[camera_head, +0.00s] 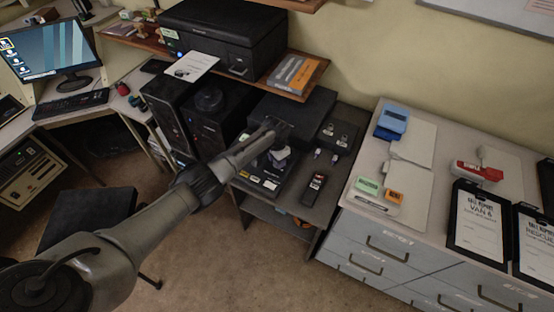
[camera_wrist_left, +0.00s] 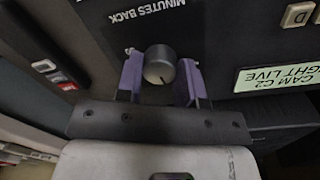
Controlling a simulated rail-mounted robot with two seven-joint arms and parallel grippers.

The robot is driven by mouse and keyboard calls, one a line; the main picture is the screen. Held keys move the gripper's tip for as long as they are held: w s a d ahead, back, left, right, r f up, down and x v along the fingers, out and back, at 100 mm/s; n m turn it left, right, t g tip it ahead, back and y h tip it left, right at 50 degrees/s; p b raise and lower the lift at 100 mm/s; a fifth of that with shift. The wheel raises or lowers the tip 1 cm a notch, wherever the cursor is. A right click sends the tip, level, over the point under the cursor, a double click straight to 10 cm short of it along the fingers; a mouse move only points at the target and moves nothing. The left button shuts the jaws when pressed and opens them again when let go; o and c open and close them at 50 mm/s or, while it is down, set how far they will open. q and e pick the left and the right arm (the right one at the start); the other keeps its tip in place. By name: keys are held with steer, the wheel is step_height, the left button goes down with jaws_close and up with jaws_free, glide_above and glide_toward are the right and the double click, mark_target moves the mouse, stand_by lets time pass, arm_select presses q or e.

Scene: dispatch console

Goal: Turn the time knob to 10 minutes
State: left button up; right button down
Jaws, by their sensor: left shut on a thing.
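The time knob (camera_wrist_left: 160,64) is a round dark grey knob on a black panel in the left wrist view. An upside-down label (camera_wrist_left: 148,12) beside it reads "MINUTES BACK". A small dark mark on the knob's face points toward the bottom of that picture. My left gripper (camera_wrist_left: 161,77) has its purple fingers on both sides of the knob and is shut on it. In the head view the left gripper (camera_head: 281,157) is over the black console (camera_head: 262,176), and the arm and gripper hide the knob. No scale numbers can be read. My right gripper is in neither view.
A lit display (camera_wrist_left: 278,75) with upside-down text and a D button (camera_wrist_left: 298,14) are on the panel. A black handset (camera_head: 313,188) lies right of the console. A printer (camera_head: 225,40) stands behind, and a drawer cabinet (camera_head: 400,252) is at the right.

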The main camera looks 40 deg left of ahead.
arm_select(q)
steer(key=shift+m, duration=0.9)
steer(key=o, duration=0.9)
steer(key=shift+w+a+r+p, duration=0.15)
steer(key=shift+r+p, duration=0.55)
steer(key=shift+r, duration=2.8)
steer(key=shift+a+r+p, duration=0.2)
steer(key=shift+r+p, duration=0.45)
steer(key=shift+r, duration=2.8)
